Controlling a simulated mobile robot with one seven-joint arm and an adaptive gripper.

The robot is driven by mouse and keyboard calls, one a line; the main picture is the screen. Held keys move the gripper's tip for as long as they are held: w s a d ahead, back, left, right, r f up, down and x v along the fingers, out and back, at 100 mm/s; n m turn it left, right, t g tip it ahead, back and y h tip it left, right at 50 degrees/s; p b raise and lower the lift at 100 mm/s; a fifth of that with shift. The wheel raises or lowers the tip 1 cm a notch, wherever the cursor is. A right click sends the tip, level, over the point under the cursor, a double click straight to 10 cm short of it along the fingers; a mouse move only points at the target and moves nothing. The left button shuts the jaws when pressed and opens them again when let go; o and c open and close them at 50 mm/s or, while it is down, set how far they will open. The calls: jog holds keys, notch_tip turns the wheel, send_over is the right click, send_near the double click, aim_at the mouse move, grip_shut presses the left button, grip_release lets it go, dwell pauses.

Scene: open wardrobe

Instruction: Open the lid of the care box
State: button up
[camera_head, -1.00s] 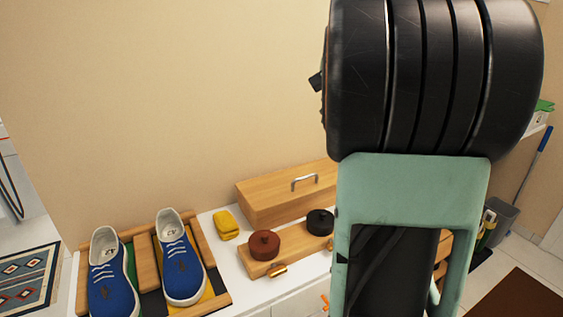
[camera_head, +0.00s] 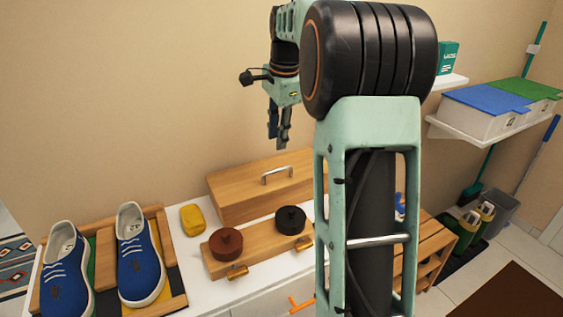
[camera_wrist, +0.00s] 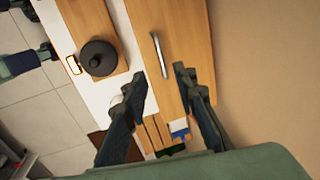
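The care box appears to be the long wooden box (camera_head: 235,200) against the wall on the white cabinet top. Its lid looks closed and carries a silver bar handle (camera_head: 277,175). In the wrist view the handle (camera_wrist: 160,55) lies on the wooden surface (camera_wrist: 185,30), ahead of my fingertips. My gripper (camera_head: 279,138) hangs above the box with its fingers pointing down. In the wrist view my gripper (camera_wrist: 158,84) has its two fingers spread apart with nothing between them. It is apart from the handle. My arm hides the right end of the box in the head view.
In front of the box is a wooden board (camera_head: 262,245) with a brown tin (camera_head: 226,243) and a black tin (camera_head: 290,220). A yellow block (camera_head: 192,219) and blue shoes (camera_head: 140,255) stand left. A wall shelf (camera_head: 470,135) with lidded boxes is at right.

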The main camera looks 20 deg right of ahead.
aim_at(274, 172)
jog(key=x, duration=1.1)
jog(key=shift+a+b, duration=0.1)
jog(key=shift+b, duration=0.25)
jog(key=shift+c, duration=0.3)
grip_shut()
